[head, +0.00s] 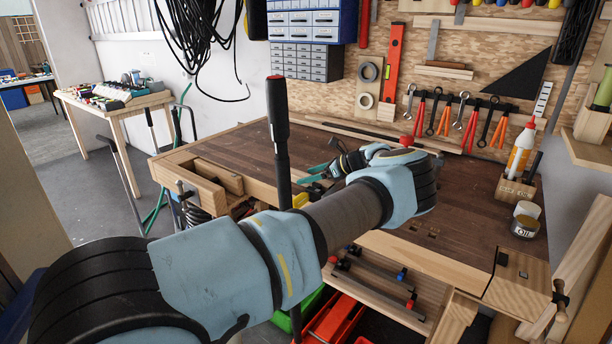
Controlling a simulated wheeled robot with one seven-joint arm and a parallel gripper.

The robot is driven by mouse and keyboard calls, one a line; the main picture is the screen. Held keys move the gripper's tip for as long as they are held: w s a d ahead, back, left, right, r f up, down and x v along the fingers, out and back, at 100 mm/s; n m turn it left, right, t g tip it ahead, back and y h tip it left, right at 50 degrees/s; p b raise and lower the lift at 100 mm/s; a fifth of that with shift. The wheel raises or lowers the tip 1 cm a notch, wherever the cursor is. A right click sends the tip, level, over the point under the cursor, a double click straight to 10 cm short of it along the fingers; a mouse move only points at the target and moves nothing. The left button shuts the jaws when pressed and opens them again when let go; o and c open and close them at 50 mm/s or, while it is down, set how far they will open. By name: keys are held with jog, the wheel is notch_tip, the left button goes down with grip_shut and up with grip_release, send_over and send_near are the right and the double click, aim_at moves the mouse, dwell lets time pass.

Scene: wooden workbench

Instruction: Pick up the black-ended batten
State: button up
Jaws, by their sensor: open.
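My arm reaches across the workbench (470,205) and bends back at the elbow. My gripper (335,167) is small and partly hidden by my own wrist; it is open, over the middle-left of the bench top. My arm hides part of the bench top.
A black-handled upright bar (278,135) stands in front of the bench's left part. A glue bottle (522,148), a wooden holder (515,188) and a tin (525,226) stand at the right. Tools hang on the back wall. The bench top right of my arm is mostly clear.

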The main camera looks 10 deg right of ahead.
jog(key=shift+x, duration=0.8)
jog(key=shift+c, duration=0.3)
grip_shut()
